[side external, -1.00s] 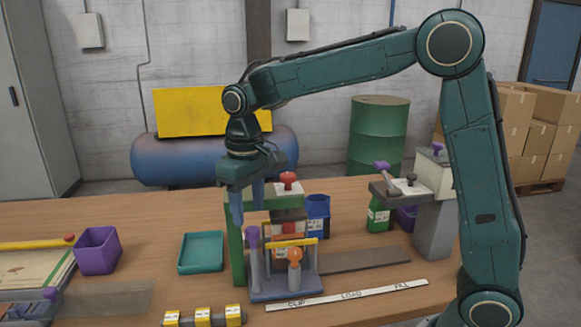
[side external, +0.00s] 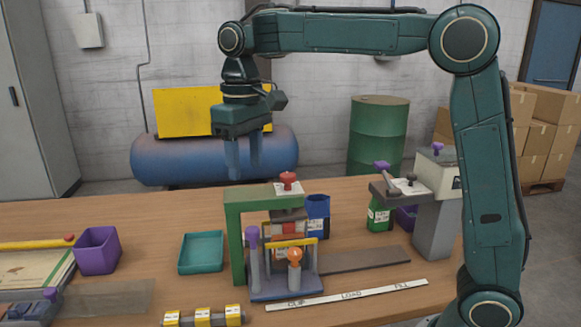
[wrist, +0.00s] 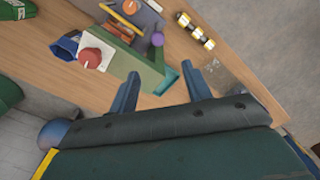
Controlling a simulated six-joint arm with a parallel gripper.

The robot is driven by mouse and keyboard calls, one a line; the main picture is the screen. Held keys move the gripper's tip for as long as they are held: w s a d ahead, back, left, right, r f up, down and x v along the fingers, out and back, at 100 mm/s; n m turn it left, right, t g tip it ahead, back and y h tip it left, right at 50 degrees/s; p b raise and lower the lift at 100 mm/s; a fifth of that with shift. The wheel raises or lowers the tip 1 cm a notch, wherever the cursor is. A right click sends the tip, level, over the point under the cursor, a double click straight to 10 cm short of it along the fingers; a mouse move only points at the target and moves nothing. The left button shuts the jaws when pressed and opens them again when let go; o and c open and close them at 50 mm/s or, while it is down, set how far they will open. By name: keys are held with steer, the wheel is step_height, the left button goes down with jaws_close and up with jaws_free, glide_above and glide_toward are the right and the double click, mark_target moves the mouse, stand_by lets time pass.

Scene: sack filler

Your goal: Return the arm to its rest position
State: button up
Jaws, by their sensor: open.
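My gripper (side external: 243,158) hangs in the air above the workbench (side external: 150,222), with its blue fingers pointing down. The fingers are apart and nothing shows between them. In the side external view it is above the green press frame (side external: 236,235), clear of it. In the wrist view my gripper (wrist: 165,85) shows both fingers spread over the bench, with the green frame (wrist: 125,75) beyond the left finger. My arm is raised, its forearm about level.
A blue tank (side external: 215,160) and green drum (side external: 378,135) stand behind. The air around my gripper looks free.

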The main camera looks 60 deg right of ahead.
steer(key=s+d+f+t, duration=0.2)
steer(key=s, duration=0.6)
steer(key=s+d+f+t, duration=0.1)
steer(key=s+d+f, duration=0.1)
steer(key=s, duration=0.6)
steer(key=s+d+f+m+t, duration=0.1)
steer(key=s+d+f+t, duration=0.1)
steer(key=s, duration=0.6)
steer(key=shift+s+f+t, duration=0.15)
steer(key=shift+f+t, duration=0.05)
steer(key=shift+t, duration=0.1)
